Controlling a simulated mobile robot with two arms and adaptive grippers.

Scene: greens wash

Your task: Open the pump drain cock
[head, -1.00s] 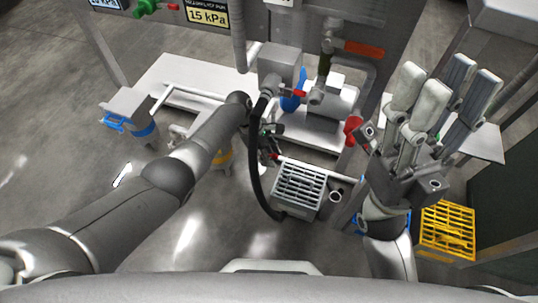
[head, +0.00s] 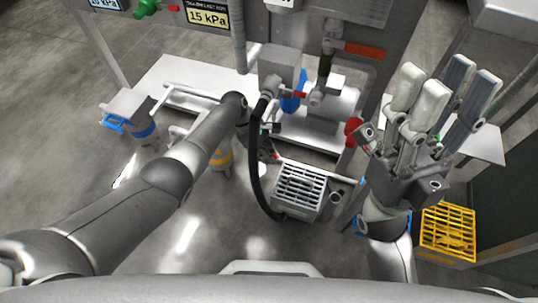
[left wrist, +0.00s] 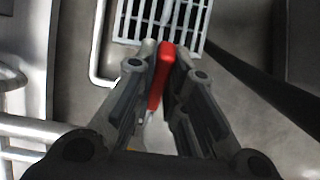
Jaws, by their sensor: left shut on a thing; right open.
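A red lever handle (left wrist: 162,75), which I take to be the drain cock's, stands between the fingers of my left gripper (left wrist: 158,62) in the left wrist view. The fingers are closed on it from both sides. The cock's body is mostly hidden below the gripper. In the head view my left gripper (head: 268,142) is low beside the pump, largely covered by my arm and a black hose. My right gripper (head: 432,95) is open and empty, raised at the right with its fingers pointing up.
A grey floor grate box (head: 300,186) stands just right of my left gripper. The black hose (head: 254,170) curves down close to it. The pump (head: 328,104) and pipes stand behind. A yellow crate (head: 447,229) is at the right. The floor at front left is clear.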

